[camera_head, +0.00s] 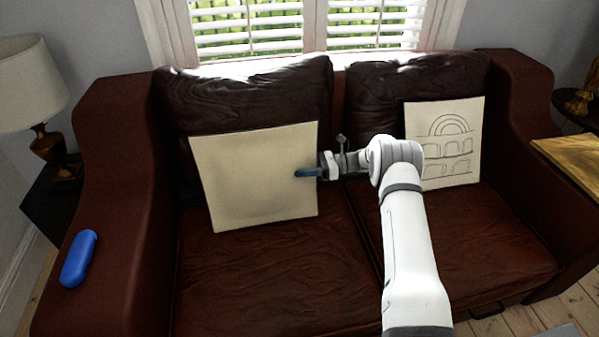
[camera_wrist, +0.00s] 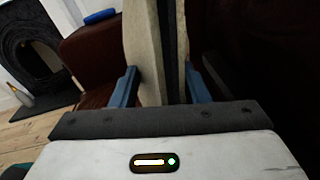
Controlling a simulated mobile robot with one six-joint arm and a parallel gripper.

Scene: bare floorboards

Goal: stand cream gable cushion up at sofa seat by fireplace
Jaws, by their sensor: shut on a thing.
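A cream cushion (camera_head: 250,180), plain on the side facing me, stands nearly upright and slightly tilted at the left seat (camera_head: 265,275) of the dark red leather sofa. Its lower edge is at the seat and its top is in front of the backrest. My gripper (camera_head: 306,173) is shut on its right edge. In the wrist view the cushion (camera_wrist: 146,45) shows edge-on between the blue fingers (camera_wrist: 163,88). Whether it touches the backrest is hidden. The fireplace (camera_wrist: 35,50) shows at the left of the wrist view, beyond the sofa arm.
Another cream cushion with drawn arches (camera_head: 447,150) leans at the right seat. A blue case (camera_head: 78,258) lies on the left sofa arm. A lamp (camera_head: 32,95) stands at left, a wooden surface (camera_head: 570,160) at right. The front of the left seat is clear.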

